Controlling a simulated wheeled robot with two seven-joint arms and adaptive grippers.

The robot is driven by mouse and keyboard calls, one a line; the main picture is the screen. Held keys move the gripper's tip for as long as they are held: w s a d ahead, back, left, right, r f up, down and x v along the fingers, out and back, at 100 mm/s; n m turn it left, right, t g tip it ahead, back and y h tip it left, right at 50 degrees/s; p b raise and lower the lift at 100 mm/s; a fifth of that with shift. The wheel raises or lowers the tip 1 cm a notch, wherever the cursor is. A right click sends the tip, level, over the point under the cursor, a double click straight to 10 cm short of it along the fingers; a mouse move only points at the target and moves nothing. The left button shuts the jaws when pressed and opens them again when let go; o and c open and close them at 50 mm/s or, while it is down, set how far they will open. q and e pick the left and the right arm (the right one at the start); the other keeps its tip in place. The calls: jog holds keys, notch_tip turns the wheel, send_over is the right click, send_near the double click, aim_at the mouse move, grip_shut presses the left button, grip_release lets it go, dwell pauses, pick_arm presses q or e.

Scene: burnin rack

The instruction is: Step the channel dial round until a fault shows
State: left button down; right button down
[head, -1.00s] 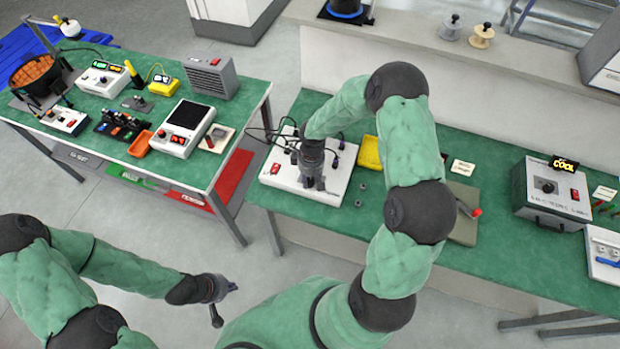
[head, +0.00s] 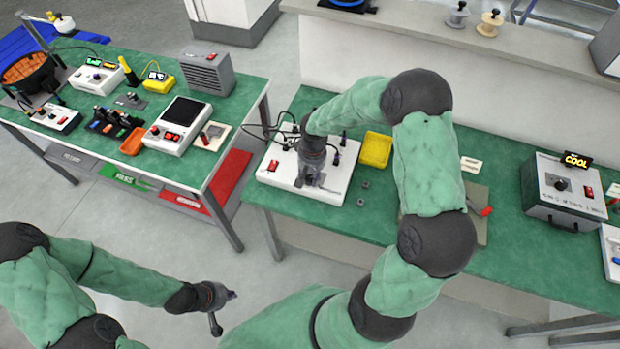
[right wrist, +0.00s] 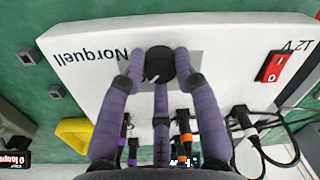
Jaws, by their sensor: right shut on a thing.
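A white panel (head: 330,190) marked "Norquell" and "12 V" lies on the right-hand green bench; it also fills much of the right wrist view (right wrist: 100,85). Its round black dial (right wrist: 160,63) has a pale pointer mark. My right gripper (head: 308,182) comes down on the panel from above, and in the right wrist view its purple-grey fingers (right wrist: 160,75) are closed around the dial. A small display by the plugs is mostly hidden behind the gripper, so I cannot read it. My left gripper (head: 222,300) hangs over the floor, away from the benches; its finger opening is unclear.
A red rocker switch (right wrist: 277,66) sits on the panel, with black cables and plugs (right wrist: 245,120) along one edge. A yellow tray (head: 376,150) and small grey nuts (head: 363,193) lie beside it. A grey box (head: 560,190) with a "COOL" sign stands further right.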

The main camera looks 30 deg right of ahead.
aim_at(312, 178)
jog(key=shift+m, duration=0.5)
jog(key=c, duration=0.9)
grip_release()
jog(key=shift+r, duration=0.1)
jog(key=r, duration=1.2)
jog(key=shift+s+d, duration=0.1)
jog(key=shift+d, duration=0.2)
jog(key=shift+f, duration=0.1)
